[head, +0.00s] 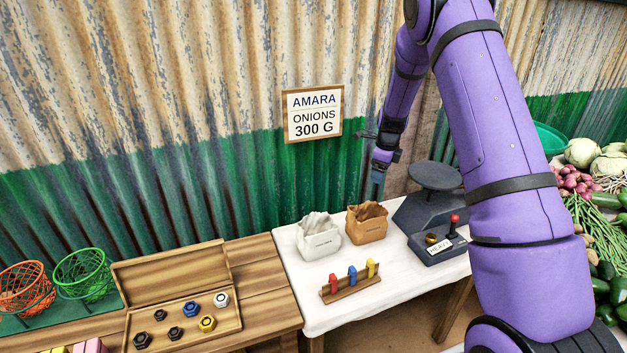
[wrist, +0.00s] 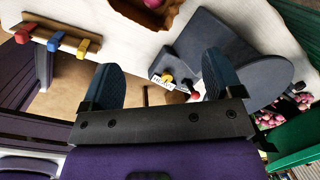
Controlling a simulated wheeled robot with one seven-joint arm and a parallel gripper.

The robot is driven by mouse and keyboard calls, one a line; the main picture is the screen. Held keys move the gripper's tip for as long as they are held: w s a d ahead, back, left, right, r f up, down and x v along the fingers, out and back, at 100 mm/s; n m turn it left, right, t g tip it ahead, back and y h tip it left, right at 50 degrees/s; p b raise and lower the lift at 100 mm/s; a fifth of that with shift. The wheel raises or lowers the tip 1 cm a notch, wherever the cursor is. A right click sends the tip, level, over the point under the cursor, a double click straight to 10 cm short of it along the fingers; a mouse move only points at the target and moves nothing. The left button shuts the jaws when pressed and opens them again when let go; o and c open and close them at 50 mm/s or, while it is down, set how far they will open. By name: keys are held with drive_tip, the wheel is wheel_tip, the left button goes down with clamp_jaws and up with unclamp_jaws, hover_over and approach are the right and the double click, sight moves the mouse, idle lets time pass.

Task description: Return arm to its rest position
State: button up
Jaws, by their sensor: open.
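My purple arm rises on the right of the head view and folds over at the top. My gripper (head: 381,163) hangs in front of the corrugated wall, above and behind the brown bag. In the wrist view my gripper (wrist: 163,82) shows two dark blue fingers spread wide apart with nothing between them. Below it in that view lie the cloth-covered table's edge and the dark grey scale (wrist: 202,48). The gripper appears clear of the scale and the table. Part of the forearm is hidden behind the upper arm.
A white bag (head: 319,238), a brown bag (head: 367,223) and a rack of coloured pegs (head: 350,287) stand on the white table. The scale (head: 425,225) stands at its right. A wooden weight box (head: 176,262) and wire baskets (head: 85,273) are left. Vegetables lie far right.

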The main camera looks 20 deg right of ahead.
drive_tip(key=shift+r, duration=0.1)
drive_tip(key=s+a+r+n+t, duration=0.1)
drive_tip(key=s+a+r+n, duration=0.35)
drive_tip(key=r, duration=0.35)
drive_tip(key=s+a+r+n+y, duration=0.1)
drive_tip(key=s+a+r+n, duration=0.25)
drive_tip(key=s+r, duration=0.35)
drive_tip(key=s+a+r+n+t, duration=0.1)
drive_tip(key=s+a+r+n, duration=0.3)
drive_tip(key=r, duration=0.5)
drive_tip(key=s+a+r+n, duration=0.1)
drive_tip(key=s+a+n, duration=0.1)
drive_tip(key=s+n, duration=0.3)
drive_tip(key=s+a+r+n, duration=0.2)
drive_tip(key=s+n, duration=0.3)
drive_tip(key=s, duration=0.8)
drive_tip(key=s+a+r+n+t, duration=0.1)
drive_tip(key=s+a+r+n, duration=0.1)
drive_tip(key=s+n, duration=0.3)
drive_tip(key=s, duration=0.4)
drive_tip(key=shift+s+r+h, duration=0.15)
drive_tip(key=shift+r+h, duration=0.1)
drive_tip(key=shift+h, duration=0.05)
